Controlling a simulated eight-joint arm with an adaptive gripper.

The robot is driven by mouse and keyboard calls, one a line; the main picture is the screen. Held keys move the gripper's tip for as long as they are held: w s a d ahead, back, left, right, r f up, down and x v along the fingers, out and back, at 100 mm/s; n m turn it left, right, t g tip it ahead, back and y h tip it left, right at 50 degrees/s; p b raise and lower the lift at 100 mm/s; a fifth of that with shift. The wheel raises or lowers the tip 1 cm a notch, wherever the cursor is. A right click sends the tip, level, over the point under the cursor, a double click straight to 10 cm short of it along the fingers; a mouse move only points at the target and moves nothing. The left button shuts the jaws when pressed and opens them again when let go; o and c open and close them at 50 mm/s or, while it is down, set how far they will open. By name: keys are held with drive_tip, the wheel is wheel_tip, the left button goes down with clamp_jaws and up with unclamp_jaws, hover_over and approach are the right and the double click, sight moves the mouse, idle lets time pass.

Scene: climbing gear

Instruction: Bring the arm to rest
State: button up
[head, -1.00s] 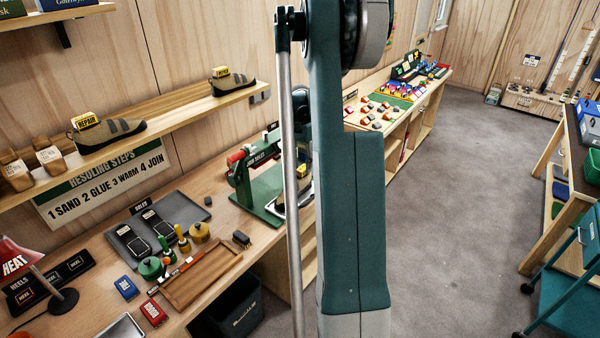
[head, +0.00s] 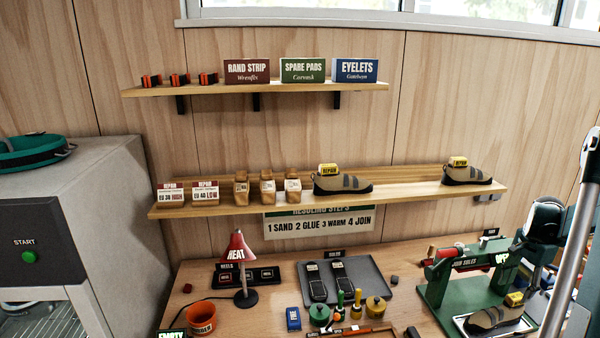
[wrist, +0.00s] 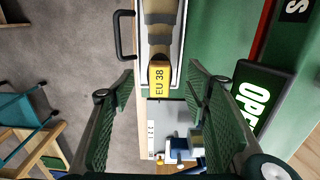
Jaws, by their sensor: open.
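My gripper (wrist: 160,112) is open in the wrist view, its two green ribbed fingers wide apart with nothing between their tips. Ahead of it lies a tan and grey climbing shoe (wrist: 163,32) with a yellow EU 38 tag (wrist: 160,78), on a pale tray with a dark handle (wrist: 122,36). The shoe is apart from the fingers. In the head view a shoe with a yellow tag (head: 497,317) sits on a tray at the green sole press (head: 437,287). Part of my arm stands at the right edge there; the fingertips cannot be made out.
An OPEN sign (wrist: 262,100) stands close to the right finger. The bench holds a red HEAT lamp (head: 236,248), a grey sole mat (head: 372,287) and glue pots (head: 376,307). A shelf (head: 420,190) with shoes runs above. Open floor (wrist: 70,70) shows left of the wrist view.

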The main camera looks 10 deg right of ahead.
drive_tip(key=shift+a+r, duration=0.55)
drive_tip(key=s+a+r+n+t+h+b, duration=0.1)
drive_tip(key=a+r+n+t+b, duration=0.2)
drive_tip(key=a, duration=0.7)
drive_tip(key=s+a+r+n+h+b, duration=0.1)
drive_tip(key=s+a+r+n+h, duration=0.3)
drive_tip(key=a, duration=0.6)
drive_tip(key=w+a+r+n+t+y+b, duration=0.1)
drive_tip(key=a+r+n+t+b, duration=0.15)
drive_tip(key=a+r, duration=0.45)
drive_tip(key=s+a+f+n+y, duration=0.1)
drive_tip(key=s+a, duration=0.3)
drive_tip(key=a, duration=0.7)
drive_tip(key=s+a+f+n+t+y, duration=0.1)
drive_tip(key=s+a+f+n, duration=0.3)
drive_tip(key=a, duration=0.7)
drive_tip(key=s+a+f+n+y+b, duration=0.1)
drive_tip(key=s+a+f+n+y, duration=0.1)
drive_tip(key=s+a, duration=0.4)
drive_tip(key=a+n, duration=0.1)
drive_tip(key=a, duration=0.4)
drive_tip(key=shift+s+f+t, duration=0.15)
drive_tip(key=shift+f+t, duration=0.05)
drive_tip(key=shift+t, duration=0.15)
